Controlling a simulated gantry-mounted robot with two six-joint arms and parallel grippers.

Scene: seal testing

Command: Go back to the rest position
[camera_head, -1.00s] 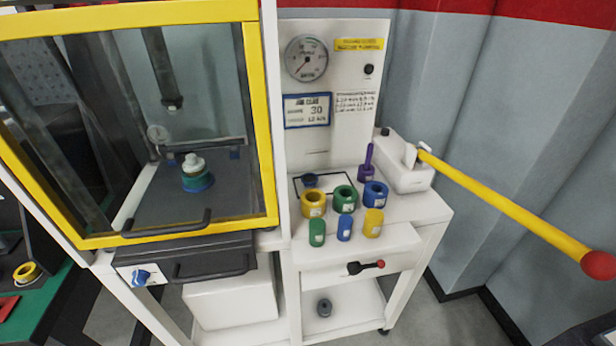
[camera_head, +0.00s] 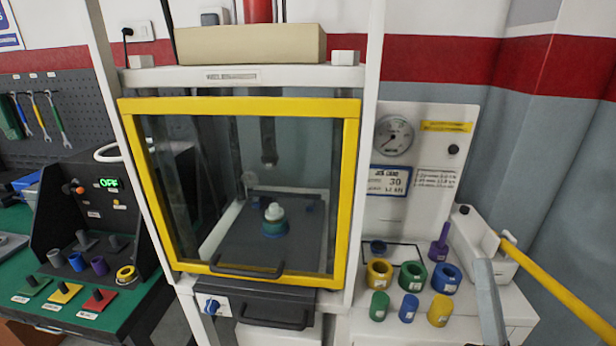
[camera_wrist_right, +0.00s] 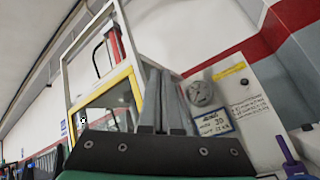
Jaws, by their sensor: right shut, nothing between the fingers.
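My right gripper (camera_head: 486,272) shows as grey fingers at the lower right of the head view, in front of the white side table. In the right wrist view its two fingers (camera_wrist_right: 162,80) are together, pointing up, with nothing between them. My left gripper is in neither view.
The yellow-framed test chamber (camera_head: 350,190) stands in the middle with its door down and a green and white stack (camera_head: 274,222) inside. Several coloured rings, such as the green ring (camera_head: 412,275), and small cylinders stand on the side table. A yellow lever (camera_head: 560,292) juts out at right. A green bench (camera_head: 135,305) is at left.

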